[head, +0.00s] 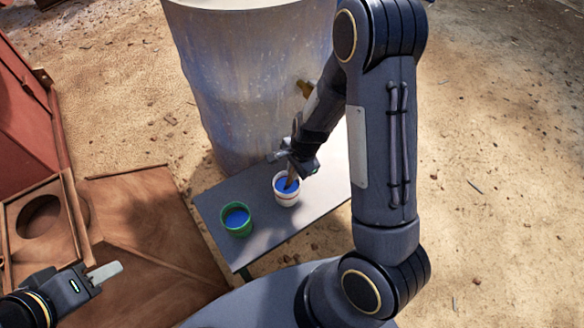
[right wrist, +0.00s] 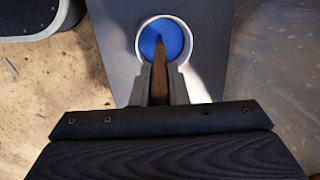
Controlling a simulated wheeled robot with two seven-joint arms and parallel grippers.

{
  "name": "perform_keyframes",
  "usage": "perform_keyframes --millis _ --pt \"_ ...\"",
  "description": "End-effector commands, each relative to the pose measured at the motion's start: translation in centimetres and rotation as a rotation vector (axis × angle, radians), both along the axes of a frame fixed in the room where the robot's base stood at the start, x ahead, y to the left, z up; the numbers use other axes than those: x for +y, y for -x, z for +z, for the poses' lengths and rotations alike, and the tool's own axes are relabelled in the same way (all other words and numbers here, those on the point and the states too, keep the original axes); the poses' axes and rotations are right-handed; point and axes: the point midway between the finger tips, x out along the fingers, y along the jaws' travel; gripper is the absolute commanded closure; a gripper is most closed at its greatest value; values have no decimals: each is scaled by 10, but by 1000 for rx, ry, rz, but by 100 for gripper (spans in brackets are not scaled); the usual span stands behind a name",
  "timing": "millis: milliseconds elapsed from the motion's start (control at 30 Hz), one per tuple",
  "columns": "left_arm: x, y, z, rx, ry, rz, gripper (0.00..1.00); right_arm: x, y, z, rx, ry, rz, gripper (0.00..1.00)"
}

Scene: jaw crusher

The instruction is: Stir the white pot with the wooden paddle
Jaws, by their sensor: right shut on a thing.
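The white pot (head: 287,197) holds blue liquid and stands on a small grey table. It also shows in the right wrist view (right wrist: 141,31). The wooden paddle (right wrist: 159,78) is held in my right gripper (right wrist: 160,88); its tip reaches into the blue liquid. In the head view my right gripper (head: 294,168) is just above the pot, shut on the paddle, and the paddle (head: 290,181) slants down inside the rim. My left gripper (head: 104,273) is at the lower left, away from the table; a pale flat finger shows, but its opening is unclear.
A green pot (head: 237,230) with blue liquid stands left of the white pot on the grey table (head: 275,232). A large metal drum (head: 250,80) stands behind the table. Rusty brown metal structures (head: 150,240) lie at the left. Sandy ground is open at the right.

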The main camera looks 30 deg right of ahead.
Motion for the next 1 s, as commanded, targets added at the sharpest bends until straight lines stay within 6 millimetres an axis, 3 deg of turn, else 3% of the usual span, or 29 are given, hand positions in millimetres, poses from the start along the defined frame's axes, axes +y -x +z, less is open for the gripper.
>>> perform_keyframes --millis 467,1000 --pt "0 0 1 0 0 0 64 -4 0 1 0 0 0 100" --pt "0 0 37 0 0 0 64 -8 6 41 1 -1 0 100"
